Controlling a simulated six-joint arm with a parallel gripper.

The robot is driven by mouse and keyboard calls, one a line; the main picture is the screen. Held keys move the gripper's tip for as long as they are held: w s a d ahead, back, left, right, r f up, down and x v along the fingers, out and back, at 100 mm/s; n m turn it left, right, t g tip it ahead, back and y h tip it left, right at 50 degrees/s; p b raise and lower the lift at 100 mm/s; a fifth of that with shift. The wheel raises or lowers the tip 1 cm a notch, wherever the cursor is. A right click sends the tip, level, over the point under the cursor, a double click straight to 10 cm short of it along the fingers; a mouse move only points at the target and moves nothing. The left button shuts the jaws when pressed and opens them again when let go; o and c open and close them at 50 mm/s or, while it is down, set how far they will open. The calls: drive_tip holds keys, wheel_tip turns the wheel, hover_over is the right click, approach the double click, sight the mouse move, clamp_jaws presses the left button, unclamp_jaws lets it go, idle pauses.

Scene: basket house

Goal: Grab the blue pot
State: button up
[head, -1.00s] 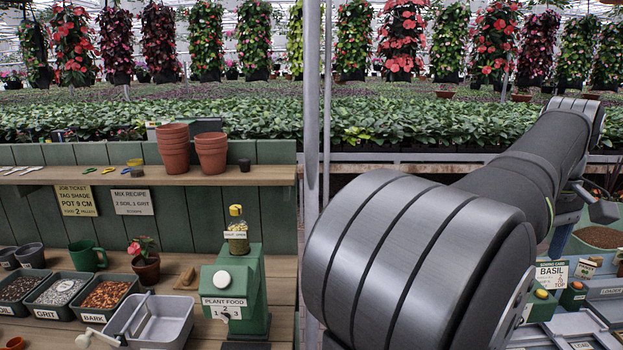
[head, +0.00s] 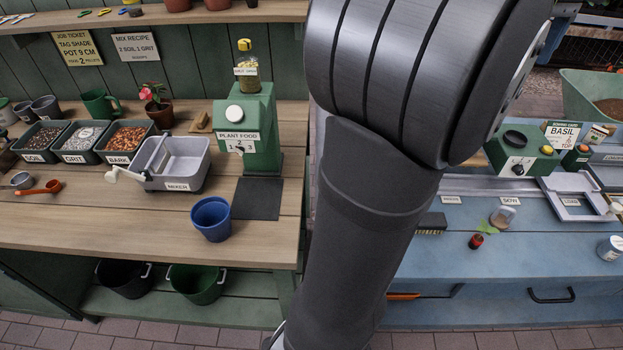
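The blue pot (head: 211,222) stands upright on the wooden bench near its front edge, in the head view. It is in front of the grey mixer tub (head: 182,165) and left of a dark square mat. My arm crosses the middle of the view, to the right of the pot, and runs down to the bottom edge. My gripper is out of the picture, so its state does not show. Nothing touches the pot.
The plant food dispenser (head: 250,135) stands behind the dark mat (head: 257,198). Soil, grit and bark trays (head: 117,155) and an orange scoop (head: 40,187) are at left. A blue bench (head: 500,270) with a seeding station is at right. The wood (head: 110,225) left of the pot is clear.

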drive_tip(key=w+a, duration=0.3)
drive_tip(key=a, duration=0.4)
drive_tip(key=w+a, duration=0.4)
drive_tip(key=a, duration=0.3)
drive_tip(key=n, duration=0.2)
hover_over(211, 215)
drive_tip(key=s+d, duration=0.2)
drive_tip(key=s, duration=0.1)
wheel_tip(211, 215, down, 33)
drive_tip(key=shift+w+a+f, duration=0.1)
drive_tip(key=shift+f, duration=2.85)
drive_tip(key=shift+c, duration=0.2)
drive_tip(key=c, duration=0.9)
